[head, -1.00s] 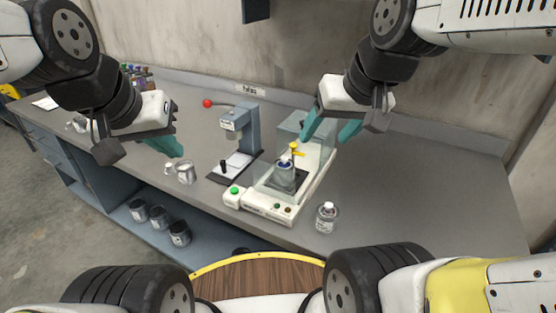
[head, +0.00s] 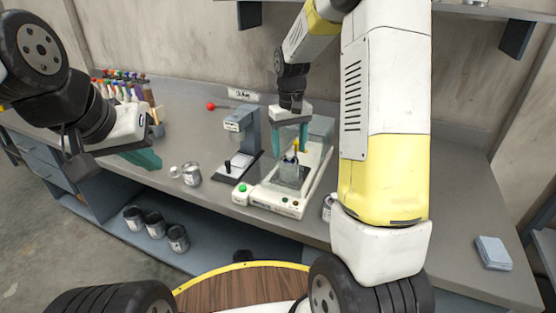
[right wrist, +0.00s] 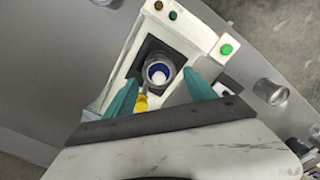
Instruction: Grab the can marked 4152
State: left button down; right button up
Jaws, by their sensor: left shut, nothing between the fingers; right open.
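Several metal cans are in the head view, but I cannot read 4152 on any. One can (head: 290,173) stands on the dark plate of the white bench machine (head: 270,198); from above, in the right wrist view, its open round mouth (right wrist: 158,70) shows blue and white inside. My right gripper (head: 289,146) is open above this can. In the right wrist view its teal fingers (right wrist: 162,82) are apart on either side of the can. Another can (head: 192,175) stands on the bench to the left. My left gripper (head: 146,160) is shut and empty above the bench's left part.
Dark-topped cans (head: 155,224) stand on the lower shelf. A grey press (head: 243,140) with a red-ball lever is left of the machine. A yellow-handled part (right wrist: 142,103) is close to the can. A container (head: 327,208) is partly hidden by my right arm. The bench's right side is mostly clear.

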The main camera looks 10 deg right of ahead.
jog(key=f, duration=0.7)
jog(key=shift+w+d, duration=0.1)
jog(key=shift+w, duration=0.15)
jog(key=shift+r, duration=0.15)
grip_shut()
